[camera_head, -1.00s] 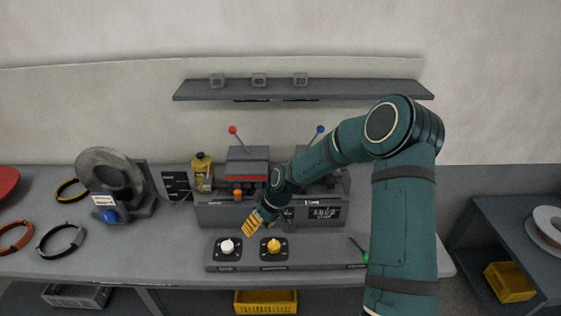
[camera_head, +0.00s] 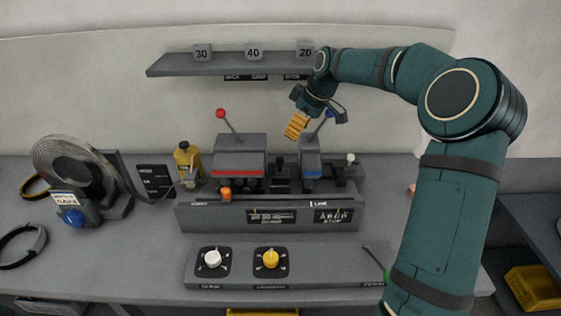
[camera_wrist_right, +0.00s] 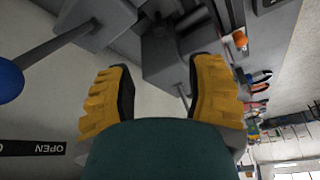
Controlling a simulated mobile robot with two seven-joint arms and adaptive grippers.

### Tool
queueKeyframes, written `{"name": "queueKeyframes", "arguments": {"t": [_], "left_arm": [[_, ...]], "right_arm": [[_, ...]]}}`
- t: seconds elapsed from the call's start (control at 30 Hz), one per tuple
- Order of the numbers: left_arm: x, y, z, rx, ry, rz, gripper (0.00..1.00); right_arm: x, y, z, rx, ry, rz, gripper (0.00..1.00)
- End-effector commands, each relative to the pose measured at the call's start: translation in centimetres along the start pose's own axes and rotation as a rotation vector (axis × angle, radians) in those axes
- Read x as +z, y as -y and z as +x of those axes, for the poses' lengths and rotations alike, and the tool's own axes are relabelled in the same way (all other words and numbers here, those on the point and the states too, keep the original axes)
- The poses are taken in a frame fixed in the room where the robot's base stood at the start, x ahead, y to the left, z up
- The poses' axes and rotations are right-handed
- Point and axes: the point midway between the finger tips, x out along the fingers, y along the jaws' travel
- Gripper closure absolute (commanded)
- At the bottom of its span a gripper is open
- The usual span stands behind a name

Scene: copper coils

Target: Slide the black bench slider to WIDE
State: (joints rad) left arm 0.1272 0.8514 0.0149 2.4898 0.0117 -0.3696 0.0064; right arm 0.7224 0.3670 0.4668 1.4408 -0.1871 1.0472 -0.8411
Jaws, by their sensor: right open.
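A small black knob (camera_head: 281,163) stands on the grey bench fixture between the red-striped block (camera_head: 239,158) and the blue-striped block (camera_head: 312,160). It may be the black bench slider; no WIDE label can be read. My right gripper (camera_head: 296,126) hangs above the fixture, beside the blue ball lever (camera_head: 329,114), clear of the knob. In the right wrist view, its yellow fingers (camera_wrist_right: 160,88) are spread with nothing between them. Dark and grey fixture parts lie beyond the fingertips. My left gripper is out of view.
An orange knob (camera_head: 225,194) and a white knob (camera_head: 350,159) are on the fixture. A front panel holds a white dial (camera_head: 212,259) and a yellow dial (camera_head: 270,259). A shelf (camera_head: 230,67) with numbered blocks is above. The red lever (camera_head: 221,114) rises at left.

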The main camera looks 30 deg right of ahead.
Motion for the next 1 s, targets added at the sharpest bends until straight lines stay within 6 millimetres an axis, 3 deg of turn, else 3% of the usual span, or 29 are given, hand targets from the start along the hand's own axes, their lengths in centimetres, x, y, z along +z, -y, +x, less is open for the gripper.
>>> {"name": "queueKeyframes", "arguments": {"t": [0.6,0.8,1.0], "left_arm": [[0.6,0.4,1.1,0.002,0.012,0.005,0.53],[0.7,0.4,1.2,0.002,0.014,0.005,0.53],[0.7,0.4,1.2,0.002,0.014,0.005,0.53]], "right_arm": [[0.0,0.1,11.0,-0.004,0.000,0.001,0.46],[0.0,0.1,12.8,-0.002,0.000,0.000,0.46],[0.0,0.1,13.3,-0.002,0.000,0.001,0.46]]}}
